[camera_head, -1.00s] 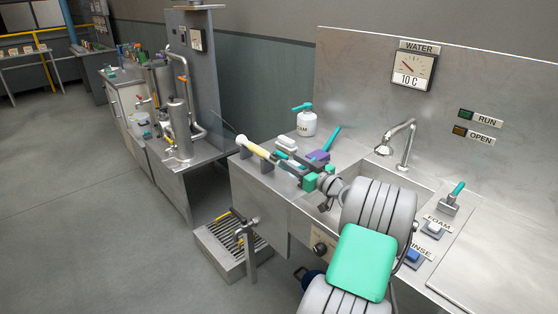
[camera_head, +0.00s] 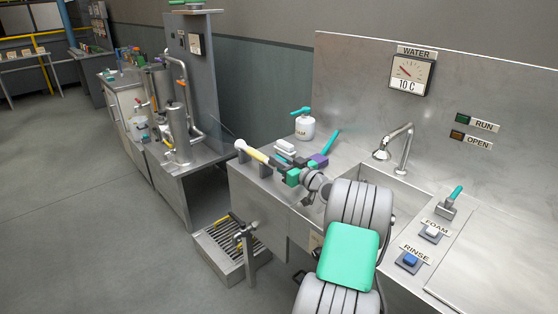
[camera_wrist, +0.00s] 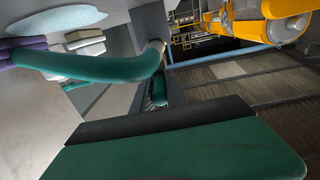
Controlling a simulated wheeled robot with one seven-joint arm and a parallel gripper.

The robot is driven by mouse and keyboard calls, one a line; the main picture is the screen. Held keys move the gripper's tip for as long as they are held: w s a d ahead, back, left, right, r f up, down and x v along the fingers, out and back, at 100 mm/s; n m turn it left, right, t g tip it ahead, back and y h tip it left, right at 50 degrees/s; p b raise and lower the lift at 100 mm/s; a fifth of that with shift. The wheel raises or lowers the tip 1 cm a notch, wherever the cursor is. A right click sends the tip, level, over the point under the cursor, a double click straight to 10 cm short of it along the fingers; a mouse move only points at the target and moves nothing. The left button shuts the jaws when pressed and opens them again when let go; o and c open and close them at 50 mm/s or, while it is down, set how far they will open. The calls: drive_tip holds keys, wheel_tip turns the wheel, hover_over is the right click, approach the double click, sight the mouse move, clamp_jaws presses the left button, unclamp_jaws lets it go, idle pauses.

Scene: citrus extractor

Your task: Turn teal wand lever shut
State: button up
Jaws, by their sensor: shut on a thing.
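The wand lies at the sink unit's left end in the head view, with its cream grip (camera_head: 258,154) pointing left. My gripper (camera_head: 279,166) is at the dark part just right of that grip. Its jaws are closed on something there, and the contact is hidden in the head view. In the wrist view (camera_wrist: 160,100), a small teal piece (camera_wrist: 158,90), seemingly the wand lever, shows beyond the gripper's green block, below the cream end. A curved teal bar (camera_wrist: 100,67) crosses the upper left of that view; I cannot tell what it belongs to.
White blocks (camera_head: 285,147) and a purple item (camera_head: 319,160) with a teal handle are close beside my gripper. The sink faucet (camera_head: 403,148) is to the right. A floor grate (camera_head: 218,255) lies below left.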

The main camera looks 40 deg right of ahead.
clamp_jaws()
